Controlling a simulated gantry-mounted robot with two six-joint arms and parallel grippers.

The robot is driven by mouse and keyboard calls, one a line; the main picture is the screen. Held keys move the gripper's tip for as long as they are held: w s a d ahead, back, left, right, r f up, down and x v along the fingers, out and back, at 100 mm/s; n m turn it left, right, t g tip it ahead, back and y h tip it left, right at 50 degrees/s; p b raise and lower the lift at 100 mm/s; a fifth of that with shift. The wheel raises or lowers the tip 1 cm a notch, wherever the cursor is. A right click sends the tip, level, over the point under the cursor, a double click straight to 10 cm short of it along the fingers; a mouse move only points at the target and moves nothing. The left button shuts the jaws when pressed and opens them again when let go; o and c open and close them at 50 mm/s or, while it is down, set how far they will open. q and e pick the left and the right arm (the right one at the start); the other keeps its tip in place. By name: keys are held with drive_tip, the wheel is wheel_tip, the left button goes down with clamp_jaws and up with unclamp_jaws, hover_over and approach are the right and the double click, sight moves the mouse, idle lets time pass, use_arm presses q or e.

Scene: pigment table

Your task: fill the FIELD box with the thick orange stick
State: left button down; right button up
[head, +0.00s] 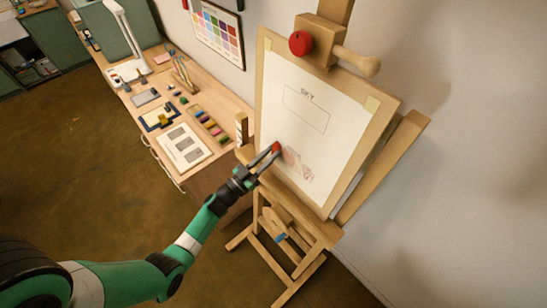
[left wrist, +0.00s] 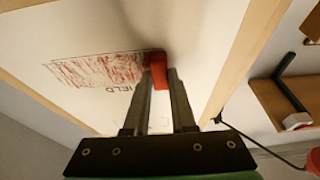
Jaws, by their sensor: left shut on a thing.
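My left gripper (head: 273,151) is shut on a thick red-orange stick (head: 276,147) in front of the lower left of the paper. In the left wrist view the stick (left wrist: 159,70) stands between the two fingers, at the edge of the scribbled area; I cannot tell whether its tip touches the paper. The paper (head: 330,116) is fixed to the easel board. The FIELD box (left wrist: 95,70) carries dense reddish strokes that cover much of it, and its label appears upside down there. The SKY box (head: 306,108) above is empty. My right gripper is not in view.
The easel (head: 385,160) has a red knob (head: 300,43) and a wooden handle at the top. The desk at left holds a row of coloured sticks (head: 208,124), a card with grey patches (head: 184,150), a blue tray (head: 150,120) and a white lamp (head: 127,35).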

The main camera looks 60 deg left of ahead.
sight(302, 168)
use_arm(q)
drive_tip(key=shift+s+a, duration=0.1)
drive_tip(key=shift+a, duration=0.05)
drive_tip(key=shift+w+d+b, duration=0.1)
drive_tip(key=shift+w+d, duration=0.05)
drive_tip(key=shift+d, duration=0.75)
drive_tip(key=shift+w+d+b, duration=0.1)
drive_tip(key=shift+w+d, duration=0.1)
drive_tip(key=shift+d, duration=0.7)
drive_tip(key=shift+w+d+b, duration=0.1)
drive_tip(key=shift+w+d, duration=0.05)
drive_tip(key=shift+d, duration=0.75)
drive_tip(key=shift+w+d+f+b, duration=0.1)
drive_tip(key=shift+w+d+b, duration=0.1)
drive_tip(key=shift+d+b, duration=0.45)
drive_tip(key=shift+w+d, duration=0.1)
drive_tip(key=shift+d, duration=0.55)
drive_tip(key=shift+w+d+b, duration=0.1)
drive_tip(key=shift+d+b, duration=0.7)
drive_tip(key=shift+d, duration=0.05)
drive_tip(key=shift+w+d, duration=0.1)
drive_tip(key=shift+d, duration=0.45)
